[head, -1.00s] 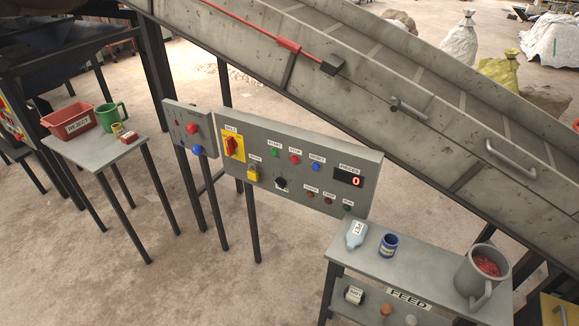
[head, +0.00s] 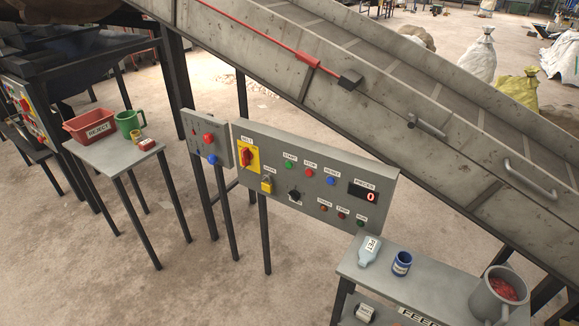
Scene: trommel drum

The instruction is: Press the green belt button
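The grey control panel (head: 227,135) stands on dark legs below the conveyor, in the middle of the head view. A green button (head: 289,165) labelled START sits on its upper row. To its right are a red STOP button (head: 309,172) and a blue button (head: 331,180). To its left are a red rotary switch on a yellow plate (head: 247,157), labelled BELT, and a yellow padlock (head: 267,184) below it. A black knob (head: 294,196) is under the green button. The display (head: 363,192) reads 0. Neither of my grippers is in view.
The inclined conveyor (head: 400,130) passes behind the panel. A small panel (head: 206,140) with red and blue buttons stands left. A table (head: 122,158) with a red REJECT bin (head: 90,126) is further left. The feed table (head: 434,287) is front right. Open floor lies front left.

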